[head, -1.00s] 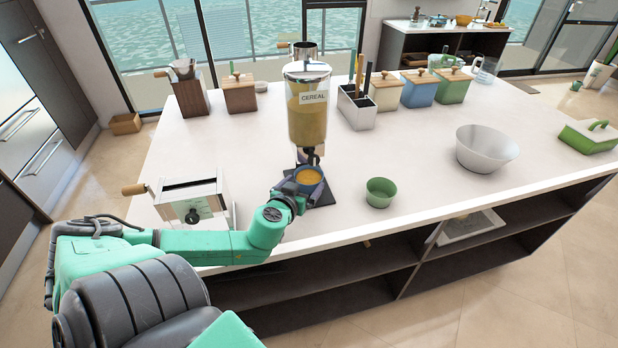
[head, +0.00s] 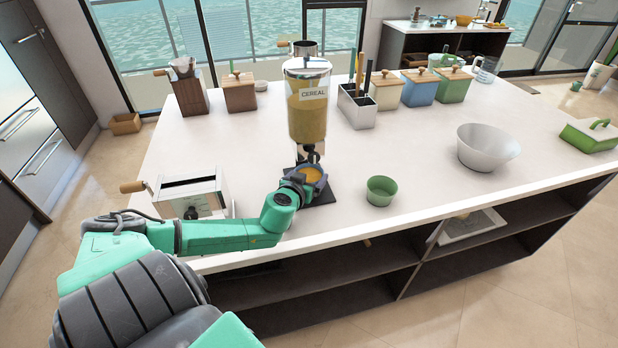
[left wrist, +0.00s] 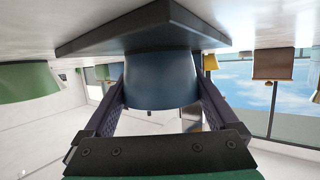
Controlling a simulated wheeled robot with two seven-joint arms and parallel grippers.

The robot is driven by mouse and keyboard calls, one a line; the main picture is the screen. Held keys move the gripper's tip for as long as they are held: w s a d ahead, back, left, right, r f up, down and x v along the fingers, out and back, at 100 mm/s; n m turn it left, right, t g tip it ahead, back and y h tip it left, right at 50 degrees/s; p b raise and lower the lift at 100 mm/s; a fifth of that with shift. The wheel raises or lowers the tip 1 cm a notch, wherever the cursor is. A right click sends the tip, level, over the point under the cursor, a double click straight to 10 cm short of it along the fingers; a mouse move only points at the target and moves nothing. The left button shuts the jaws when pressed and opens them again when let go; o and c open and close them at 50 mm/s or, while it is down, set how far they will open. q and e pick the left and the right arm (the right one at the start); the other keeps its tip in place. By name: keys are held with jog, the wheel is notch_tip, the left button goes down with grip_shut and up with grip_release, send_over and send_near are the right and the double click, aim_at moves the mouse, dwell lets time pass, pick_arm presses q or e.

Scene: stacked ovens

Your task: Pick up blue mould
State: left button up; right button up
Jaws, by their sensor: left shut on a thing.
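The blue mould (head: 318,181) is a small round cup with yellow-orange contents, under the cereal dispenser (head: 308,108). My left gripper (head: 305,182) is shut on it, with a finger on either side. In the left wrist view the blue mould (left wrist: 160,80) shows upside down between the two fingers, against or very near the dark dispenser base (left wrist: 150,28). I cannot tell if it is lifted. A green mould (head: 381,191) stands on the counter to the right; it also shows in the left wrist view (left wrist: 28,82). My right gripper is not in view.
A white bowl (head: 487,148) is to the right, and a utensil holder (head: 357,108) and canisters (head: 421,88) are behind. The counter (head: 430,140) is clear around the green mould.

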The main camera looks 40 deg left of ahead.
pick_arm(q)
jog(key=shift+r, duration=0.45)
notch_tip(320, 180, up, 3)
jog(key=shift+d+f, duration=0.1)
jog(key=s, duration=0.2)
jog(key=s+d, duration=0.1)
jog(key=s, duration=0.1)
jog(key=s+d, duration=0.1)
jog(key=s, duration=0.1)
jog(key=shift+f+p, duration=0.25)
jog(key=shift+p, duration=0.05)
jog(key=s+d, duration=0.1)
jog(key=s, duration=0.2)
jog(key=s+d+b, duration=0.1)
jog(key=s+d, duration=0.1)
jog(key=s, duration=0.2)
jog(key=s+d+b, duration=0.1)
jog(key=s, duration=0.2)
jog(key=shift+s+d+r, duration=0.15)
jog(key=shift+s, duration=0.25)
jog(key=shift+d, duration=0.1)
